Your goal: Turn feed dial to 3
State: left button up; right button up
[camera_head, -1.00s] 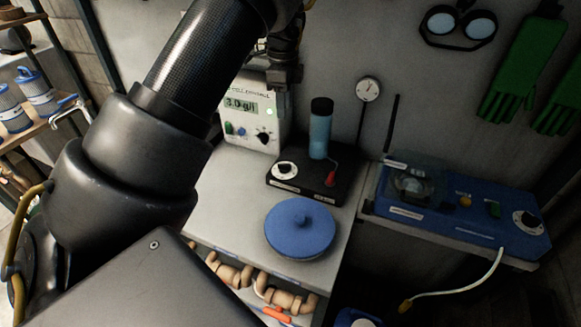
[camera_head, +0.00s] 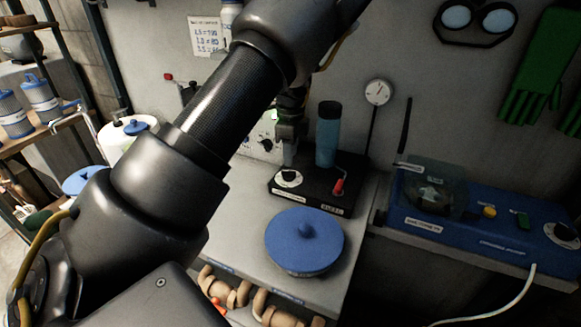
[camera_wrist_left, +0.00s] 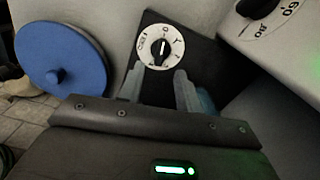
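A white dial with a black knob (camera_head: 289,177) sits on a black box (camera_head: 312,188) on the bench. In the left wrist view this dial (camera_wrist_left: 160,48) shows its knob and printed marks, too blurred to read fully. My left gripper (camera_head: 288,154) is just above it, partly hidden by my arm. In the wrist view its fingers (camera_wrist_left: 160,71) are apart and empty, tips by the dial's lower rim; contact is unclear. Another dial (camera_head: 563,233) is on the blue unit (camera_head: 470,217) at right. I cannot read which dial is marked feed. My right gripper is not in view.
A blue lid (camera_head: 305,241) lies in front, also in the wrist view (camera_wrist_left: 62,60). A grey instrument dial (camera_wrist_left: 260,10) is near the gripper. A gauge (camera_head: 378,92) is behind.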

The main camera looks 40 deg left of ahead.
aim_at(290, 171)
pick_arm(q)
jog(key=shift+f, duration=2.75)
grip_shut()
